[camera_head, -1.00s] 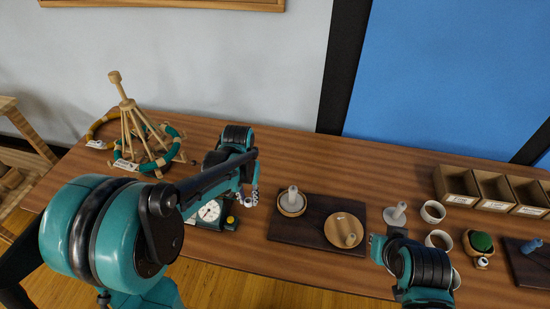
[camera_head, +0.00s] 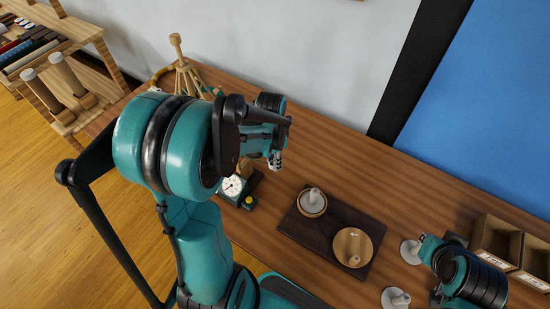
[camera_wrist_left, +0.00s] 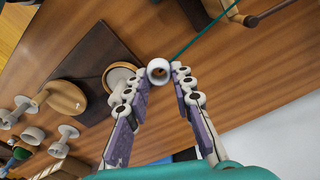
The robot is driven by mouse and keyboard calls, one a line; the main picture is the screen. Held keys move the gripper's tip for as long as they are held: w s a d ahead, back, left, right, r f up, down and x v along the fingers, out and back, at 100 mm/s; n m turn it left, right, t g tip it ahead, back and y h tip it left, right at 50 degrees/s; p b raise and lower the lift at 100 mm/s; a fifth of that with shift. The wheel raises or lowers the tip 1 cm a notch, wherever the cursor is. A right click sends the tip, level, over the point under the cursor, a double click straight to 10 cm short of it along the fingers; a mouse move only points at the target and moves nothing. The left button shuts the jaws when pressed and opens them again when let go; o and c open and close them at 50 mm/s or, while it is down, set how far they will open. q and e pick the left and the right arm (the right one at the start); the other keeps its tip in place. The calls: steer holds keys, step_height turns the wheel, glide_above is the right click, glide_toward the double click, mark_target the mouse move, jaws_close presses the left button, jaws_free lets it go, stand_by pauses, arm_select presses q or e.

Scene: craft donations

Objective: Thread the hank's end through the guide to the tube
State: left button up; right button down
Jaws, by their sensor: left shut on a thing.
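A teal strand (camera_wrist_left: 205,32) runs from beside this piece to the upper right. In the head view my left gripper (camera_head: 275,160) is over the table, behind my arm. The wooden yarn stand (camera_head: 183,72) is partly hidden by that arm, and the hank on it is mostly covered. A pale upright tube (camera_head: 313,196) stands in a round holder on the dark board (camera_head: 322,248). I cannot single out the guide. My right gripper (camera_head: 430,246) is at the right, its fingers unclear.
A dial device (camera_head: 233,187) with a yellow knob stands left of the board. A round wooden dish (camera_head: 352,248) lies on the board. White spools (camera_head: 396,298) and open wooden boxes (camera_head: 495,240) are at the right. The table's back middle is clear.

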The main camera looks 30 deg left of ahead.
arm_select(q)
steer(key=f, duration=0.2)
steer(key=b, duration=0.2)
glide_above(317, 191)
steer(key=shift+a+f, duration=0.2)
steer(key=shift+f, duration=1)
steer(key=shift+d+f+b, duration=0.1)
steer(key=shift+f+b, duration=1.1)
steer(key=shift+f, duration=0.05)
stand_by(0.3)
steer(key=o, duration=0.8)
